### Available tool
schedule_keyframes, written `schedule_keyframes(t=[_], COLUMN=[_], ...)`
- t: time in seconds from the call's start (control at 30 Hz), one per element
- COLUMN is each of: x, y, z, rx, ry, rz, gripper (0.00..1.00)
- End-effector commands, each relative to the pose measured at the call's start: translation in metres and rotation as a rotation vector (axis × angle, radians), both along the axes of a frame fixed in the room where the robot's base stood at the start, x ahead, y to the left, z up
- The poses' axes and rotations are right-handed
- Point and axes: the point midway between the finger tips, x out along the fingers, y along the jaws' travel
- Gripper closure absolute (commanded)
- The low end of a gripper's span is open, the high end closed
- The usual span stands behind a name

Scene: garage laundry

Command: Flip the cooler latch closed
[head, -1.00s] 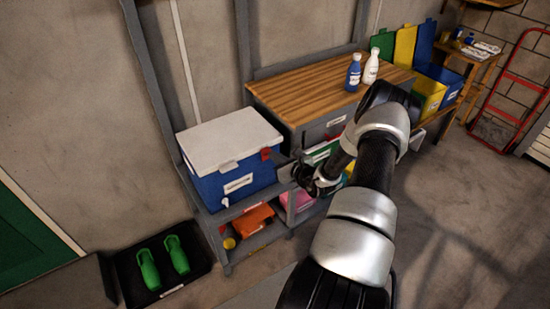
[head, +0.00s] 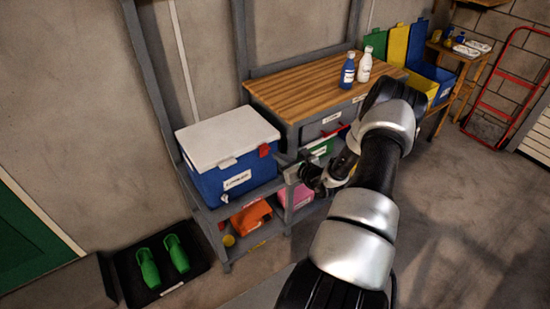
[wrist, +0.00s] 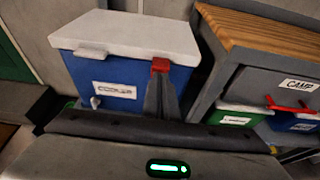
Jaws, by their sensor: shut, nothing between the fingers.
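The cooler (head: 228,178) is a blue box with a white lid (head: 225,138), on the shelf unit at the left. Its lid looks shut. The red latch (head: 265,150) is at the lid's front edge near the right corner; I cannot tell whether it is fastened. In the wrist view the cooler (wrist: 120,77) is ahead, and the red latch (wrist: 160,65) shows just above my fingertips. My gripper (wrist: 160,80) is shut and empty, its fingers overlapping the cooler's right front in the picture. In the head view it is right of the cooler, partly hidden by my arm.
A wooden-topped bench (head: 320,85) with a blue bottle (head: 347,72) and a white bottle (head: 364,68) stands right of the cooler. An orange item (head: 250,217) lies on the shelf below. The floor at right is open.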

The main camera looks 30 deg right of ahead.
Motion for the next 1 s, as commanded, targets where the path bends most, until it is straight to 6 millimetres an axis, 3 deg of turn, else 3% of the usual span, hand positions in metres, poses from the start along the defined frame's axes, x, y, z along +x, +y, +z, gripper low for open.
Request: schedule_keyframes(t=[0.03,0.1,0.4,1.0], x=[-0.011,-0.023,-0.059,-0.066], y=[-0.002,-0.002,-0.003,-0.003], z=[0.015,0.027,0.062,0.068], rx=[-0.004,-0.003,-0.002,0.0], ry=[-0.001,-0.002,-0.001,-0.001], rz=[-0.002,-0.002,-0.002,-0.001], gripper=[1.0,1.0,1.0,1.0])
